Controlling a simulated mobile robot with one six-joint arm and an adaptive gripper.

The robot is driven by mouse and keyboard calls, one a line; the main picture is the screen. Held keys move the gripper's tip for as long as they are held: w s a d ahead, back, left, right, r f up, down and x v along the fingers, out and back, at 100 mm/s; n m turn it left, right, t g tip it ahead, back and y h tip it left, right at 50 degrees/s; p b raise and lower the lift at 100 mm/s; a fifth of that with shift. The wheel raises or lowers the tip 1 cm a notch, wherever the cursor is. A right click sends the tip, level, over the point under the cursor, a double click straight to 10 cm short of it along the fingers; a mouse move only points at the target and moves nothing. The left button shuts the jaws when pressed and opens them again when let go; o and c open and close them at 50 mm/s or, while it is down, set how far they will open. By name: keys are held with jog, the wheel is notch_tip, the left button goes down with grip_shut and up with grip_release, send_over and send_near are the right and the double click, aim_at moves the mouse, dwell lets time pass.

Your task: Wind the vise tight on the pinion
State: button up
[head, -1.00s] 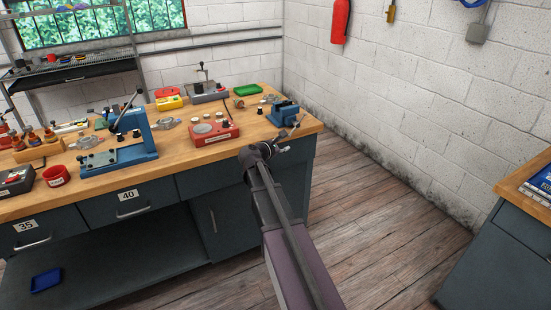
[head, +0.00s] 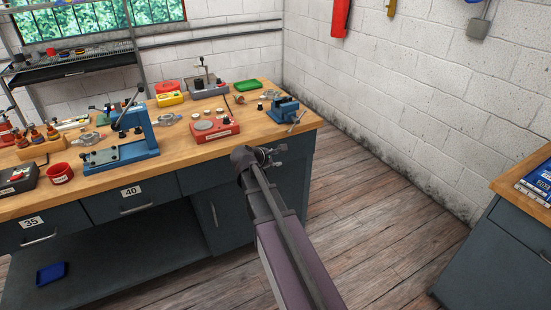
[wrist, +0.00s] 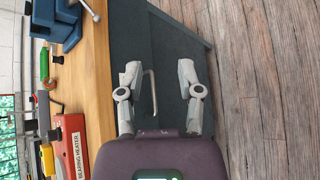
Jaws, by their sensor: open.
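The blue vise (head: 284,110) stands at the right front corner of the wooden bench; it also shows at the top left of the wrist view (wrist: 54,24). A grey handle (head: 297,121) shows at its front right. I cannot make out the pinion at this size. My gripper (head: 277,156) is below and in front of the vise, off the bench's front edge, apart from it. In the wrist view my gripper (wrist: 160,76) has its two fingers spread with nothing between them, facing the dark cabinet front.
The red bearing heater (head: 211,128) sits left of the vise, and a blue press (head: 125,148) stands farther left. The cabinet (head: 213,215) is below the benchtop. Floor to the right (head: 365,205) is clear.

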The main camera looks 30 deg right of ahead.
jog(key=s+a+f+m+g+y, duration=0.1)
jog(key=s+a+f+m+y, duration=0.2)
jog(key=s+a, duration=0.3)
jog(key=s+a+f+m+g+y, duration=0.2)
jog(key=s+a+f+m+y, duration=0.1)
jog(key=s+a+m, duration=0.3)
jog(key=s+a+f+m+g+y, duration=0.2)
jog(key=s+a+m+y, duration=0.2)
jog(key=s+a, duration=0.4)
jog(key=shift+a+f+m+y, duration=0.3)
jog(key=shift+a+f+m, duration=0.1)
